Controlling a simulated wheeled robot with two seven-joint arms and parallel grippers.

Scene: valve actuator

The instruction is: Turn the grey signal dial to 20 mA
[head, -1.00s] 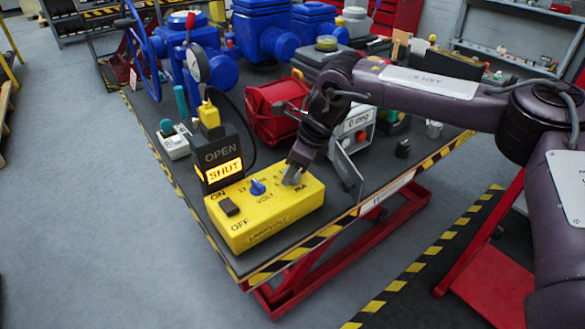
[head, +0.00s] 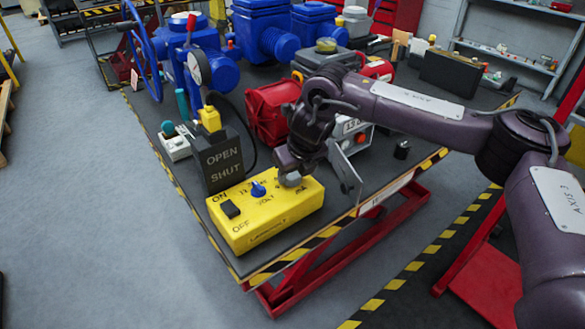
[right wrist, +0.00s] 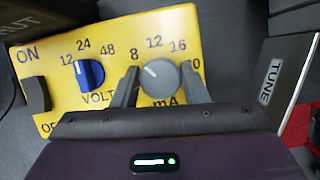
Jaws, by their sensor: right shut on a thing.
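The grey signal dial (right wrist: 160,80) sits on the mA side of the yellow box (right wrist: 115,30). Its white pointer mark leans up and left, roughly between 8 and 12. The scale's 16 is to the upper right, and the 20 is partly hidden by a finger. My right gripper (right wrist: 160,76) has one finger on each side of the dial and is shut on it. In the head view my right gripper (head: 289,176) covers most of the dial on top of the box. My left gripper is not in view.
A blue VOLT dial (right wrist: 89,73) is left of the right gripper, with a black ON/OFF rocker (right wrist: 37,94) further left. The black OPEN/SHUT indicator (head: 219,160) stands behind the box, both words unlit. A tilted panel marked TUNE (right wrist: 272,80) stands close on the right.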

